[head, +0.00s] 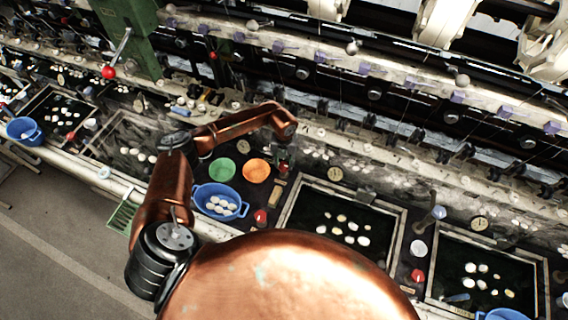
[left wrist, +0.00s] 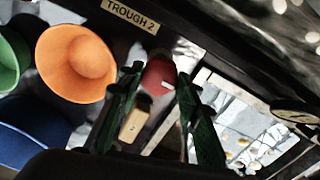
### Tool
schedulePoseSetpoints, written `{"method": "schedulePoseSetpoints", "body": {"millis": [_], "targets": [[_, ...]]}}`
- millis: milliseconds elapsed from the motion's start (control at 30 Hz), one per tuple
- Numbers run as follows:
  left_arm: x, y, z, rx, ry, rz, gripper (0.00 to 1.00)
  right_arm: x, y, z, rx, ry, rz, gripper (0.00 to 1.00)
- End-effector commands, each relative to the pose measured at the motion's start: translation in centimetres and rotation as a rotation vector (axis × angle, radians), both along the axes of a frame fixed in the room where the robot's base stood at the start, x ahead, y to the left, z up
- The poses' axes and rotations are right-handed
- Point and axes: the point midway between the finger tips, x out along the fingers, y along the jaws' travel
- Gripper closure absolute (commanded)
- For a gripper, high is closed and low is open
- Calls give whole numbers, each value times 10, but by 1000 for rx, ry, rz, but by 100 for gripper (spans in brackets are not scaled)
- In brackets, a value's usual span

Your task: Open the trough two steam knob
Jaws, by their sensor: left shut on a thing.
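The red steam knob (left wrist: 158,75) sits between the fingertips of my left gripper (left wrist: 161,82) in the left wrist view. The two dark green fingers are shut on its sides. A yellow label reading TROUGH 2 (left wrist: 130,15) is beside it. In the head view my left arm reaches over the bench, and the left gripper (head: 284,150) points down at the red knob (head: 283,168), mostly hidden by the wrist. My right gripper is not in view.
A dark trough with cocoons (head: 322,236) lies to the right. Another red knob (head: 261,216) is nearer. Reeling machinery runs behind.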

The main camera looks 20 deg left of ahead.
Motion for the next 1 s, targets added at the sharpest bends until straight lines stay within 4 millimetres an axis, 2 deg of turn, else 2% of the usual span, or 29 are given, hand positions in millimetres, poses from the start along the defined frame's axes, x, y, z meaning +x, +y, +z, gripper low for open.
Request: {"method": "schedulePoseSetpoints", "body": {"millis": [167, 200, 433, 767, 867, 1000], "targets": [[0, 0, 0, -1, 0, -1, 92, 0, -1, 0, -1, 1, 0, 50], [0, 0, 0, -1, 0, -1, 68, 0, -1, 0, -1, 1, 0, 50], [0, 0, 0, -1, 0, -1, 52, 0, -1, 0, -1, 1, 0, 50], [0, 0, 2, -1, -1, -2, 50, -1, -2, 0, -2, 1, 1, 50], [1, 0, 12, -1, -2, -3, 50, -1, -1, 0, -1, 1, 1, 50], [2, 0, 37, -1, -5, -2, 50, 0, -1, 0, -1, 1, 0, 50]]}}
